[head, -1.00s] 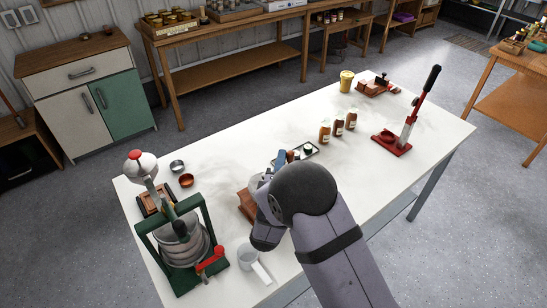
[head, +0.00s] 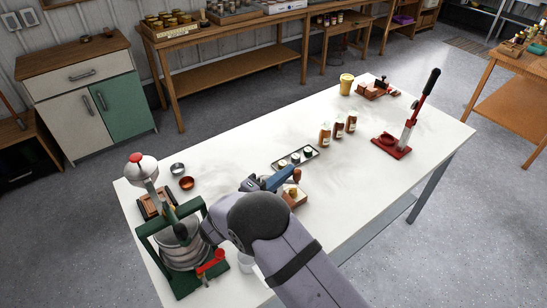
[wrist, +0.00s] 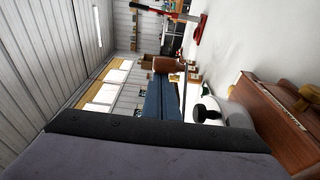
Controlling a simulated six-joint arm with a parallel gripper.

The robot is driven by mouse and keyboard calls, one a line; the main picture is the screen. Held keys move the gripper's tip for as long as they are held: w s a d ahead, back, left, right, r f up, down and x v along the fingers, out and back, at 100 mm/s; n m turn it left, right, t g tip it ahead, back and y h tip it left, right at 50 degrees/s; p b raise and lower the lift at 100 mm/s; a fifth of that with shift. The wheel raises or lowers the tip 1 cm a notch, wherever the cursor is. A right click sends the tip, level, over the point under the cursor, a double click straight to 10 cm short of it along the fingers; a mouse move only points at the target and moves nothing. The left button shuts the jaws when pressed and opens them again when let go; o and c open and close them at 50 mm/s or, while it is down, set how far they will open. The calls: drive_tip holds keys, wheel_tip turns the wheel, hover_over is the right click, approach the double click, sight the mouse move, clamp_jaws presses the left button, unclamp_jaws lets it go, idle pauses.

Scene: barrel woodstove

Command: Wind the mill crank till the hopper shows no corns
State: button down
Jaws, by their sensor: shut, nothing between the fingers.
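A wooden box, likely the mill (head: 297,199), stands mid-table, mostly behind my arm. It also shows at the right of the wrist view (wrist: 265,122), with brass-coloured parts beside it. A reddish-brown wooden knob, likely the crank's grip (head: 297,174), is right at my fingertips; in the wrist view it is a short cylinder (wrist: 166,64) with a thin grey bar beside it. My gripper (head: 284,178) has blue fingers, shut and empty, beside or against the knob; I cannot tell if they touch. I cannot see into the hopper, so no corns are visible.
A green-framed press (head: 183,245) with a red handle stands at the left, close to my arm. A tray of small jars (head: 296,157) lies just behind the knob. Sauce bottles (head: 338,131) and a red lever press (head: 392,145) stand right. The front right table is clear.

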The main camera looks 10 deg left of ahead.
drive_tip(key=shift+s, duration=0.4)
drive_tip(key=shift+s+p, duration=0.15)
drive_tip(key=shift+p, duration=0.2)
idle(0.7)
